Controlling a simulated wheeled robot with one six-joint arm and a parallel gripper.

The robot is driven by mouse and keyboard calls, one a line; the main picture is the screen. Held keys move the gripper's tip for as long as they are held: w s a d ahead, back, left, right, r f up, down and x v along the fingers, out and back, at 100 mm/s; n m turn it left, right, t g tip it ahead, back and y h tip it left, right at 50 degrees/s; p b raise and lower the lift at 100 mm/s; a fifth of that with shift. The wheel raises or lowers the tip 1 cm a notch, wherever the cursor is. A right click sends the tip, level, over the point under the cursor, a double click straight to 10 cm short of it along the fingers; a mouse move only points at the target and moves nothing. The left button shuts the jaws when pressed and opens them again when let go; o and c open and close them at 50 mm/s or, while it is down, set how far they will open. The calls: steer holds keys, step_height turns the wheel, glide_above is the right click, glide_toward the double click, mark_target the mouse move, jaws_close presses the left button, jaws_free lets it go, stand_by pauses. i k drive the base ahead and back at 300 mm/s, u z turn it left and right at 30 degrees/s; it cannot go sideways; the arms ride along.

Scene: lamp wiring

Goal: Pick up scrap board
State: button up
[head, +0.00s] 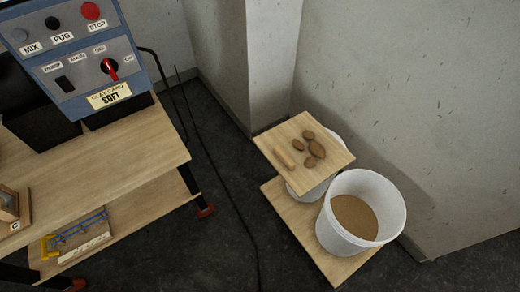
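The scrap board (336,157), a square light-wood board, lies across the top of a white bucket (306,188) in the head view, right of centre. Several brown lumps (317,149) and one paler, roll-shaped piece (284,157) lie on it. The board covers most of this bucket. My gripper is not in view.
A second white bucket (340,235), open with brown material inside, stands close at right on the same low wooden base (290,213). Walls stand behind. A workbench (110,165) with a control box (75,50) is at left. A dark cable (238,205) crosses the floor between.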

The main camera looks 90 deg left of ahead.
mark_target(304, 154)
steer(key=u, duration=4.2)
steer(key=i, duration=0.9)
steer(key=z, duration=1.75)
